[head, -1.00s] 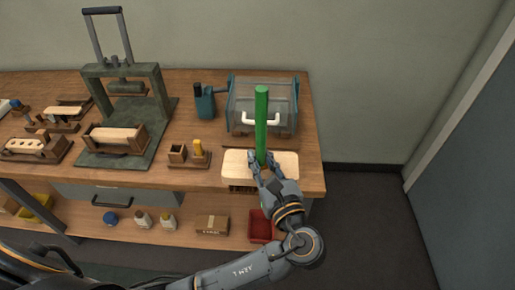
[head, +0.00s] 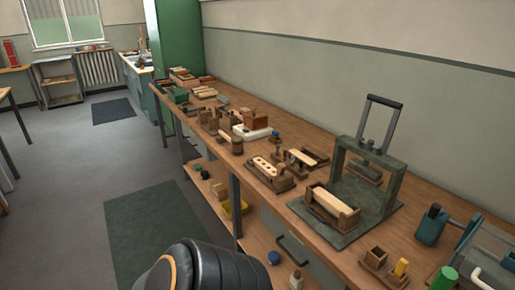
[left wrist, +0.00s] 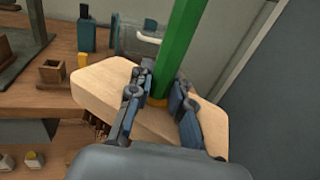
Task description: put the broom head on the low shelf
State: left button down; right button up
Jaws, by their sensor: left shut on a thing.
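The broom head is a pale wooden block (left wrist: 100,85) with dark bristles under its near edge and a green handle (left wrist: 182,45) rising from its middle. My left gripper (left wrist: 163,78) is shut around the base of the handle in the left wrist view. The block is at the bench's front edge; I cannot tell whether it touches the bench. In the head view only the top of the green handle (head: 445,278) shows, at the lower right. The low shelf (head: 258,232) runs under the bench, partly hidden by the bench top. My right gripper is out of view.
The long bench (head: 335,262) holds a press (head: 385,165), wooden jigs and small blocks. On the low shelf are a yellow bin (head: 238,207), a blue round item (head: 274,258) and a bottle (head: 296,280). A green mat (head: 155,230) lies on open floor in front.

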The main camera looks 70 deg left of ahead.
aim_at(266, 242)
jog(key=k+j, duration=0.1)
jog(key=j, duration=0.3)
jog(key=k+j, duration=0.15)
jog(key=j, duration=0.25)
jog(key=k+j, duration=0.1)
jog(key=j, duration=0.3)
jog(key=k+j, duration=0.15)
jog(key=j, duration=0.25)
jog(key=k+j, duration=0.1)
jog(key=j, duration=0.3)
jog(key=k+u, duration=0.05)
